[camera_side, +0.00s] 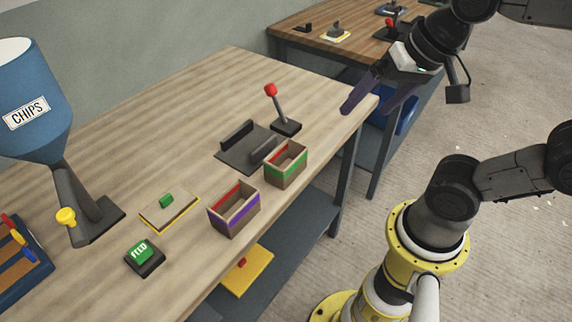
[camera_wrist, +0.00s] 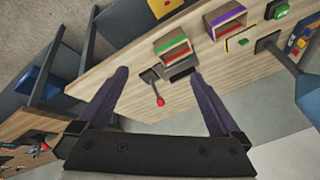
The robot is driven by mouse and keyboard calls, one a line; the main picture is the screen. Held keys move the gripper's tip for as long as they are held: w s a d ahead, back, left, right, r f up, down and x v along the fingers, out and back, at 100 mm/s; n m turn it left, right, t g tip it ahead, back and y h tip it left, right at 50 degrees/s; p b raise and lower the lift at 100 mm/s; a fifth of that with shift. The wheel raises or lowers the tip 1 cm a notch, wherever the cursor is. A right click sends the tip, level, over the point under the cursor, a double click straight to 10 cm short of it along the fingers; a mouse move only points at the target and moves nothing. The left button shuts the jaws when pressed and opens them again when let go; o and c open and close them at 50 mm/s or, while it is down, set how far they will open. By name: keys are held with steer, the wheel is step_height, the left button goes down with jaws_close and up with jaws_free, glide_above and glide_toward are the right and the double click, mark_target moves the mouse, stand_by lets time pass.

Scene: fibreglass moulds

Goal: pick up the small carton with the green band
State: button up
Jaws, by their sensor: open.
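The small carton with the green band (camera_side: 286,164) stands open-topped on the wooden table near its front edge, with red showing inside. In the wrist view the green-banded carton (camera_wrist: 172,44) is beyond my fingertips, near the top. A similar carton with a purple band (camera_side: 234,208) stands to its left in the side view; it also shows in the wrist view (camera_wrist: 226,20). My gripper (camera_side: 378,102) is open and empty, above the right end of the table, up and to the right of the green-banded carton. Its two fingers (camera_wrist: 159,82) are wide apart in the wrist view.
A dark grey bracketed plate (camera_side: 243,148) and a red-knobbed lever (camera_side: 279,110) stand close behind the green-banded carton. A blue chips hopper (camera_side: 35,105), a green button box (camera_side: 144,257) and a yellow-edged plate (camera_side: 169,211) are left. A second table (camera_side: 290,40) stands behind.

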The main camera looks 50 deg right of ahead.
steer(key=w+r+m+g, duration=0.1)
steer(key=w+m, duration=0.3)
steer(key=m, duration=0.1)
steer(key=m+g, duration=0.4)
steer(key=m, duration=0.2)
glide_above(286, 154)
steer(key=s+a, duration=0.3)
steer(key=a, duration=0.1)
step_height(286, 154, down, 7)
steer(key=shift+w+d+f, duration=0.1)
steer(key=shift+f, duration=3.45)
steer(key=shift+w+d+f, duration=0.1)
steer(key=shift+f, duration=3.4)
steer(key=shift+c, duration=0.2)
steer(key=c, duration=1.2)
steer(key=shift+c, duration=0.2)
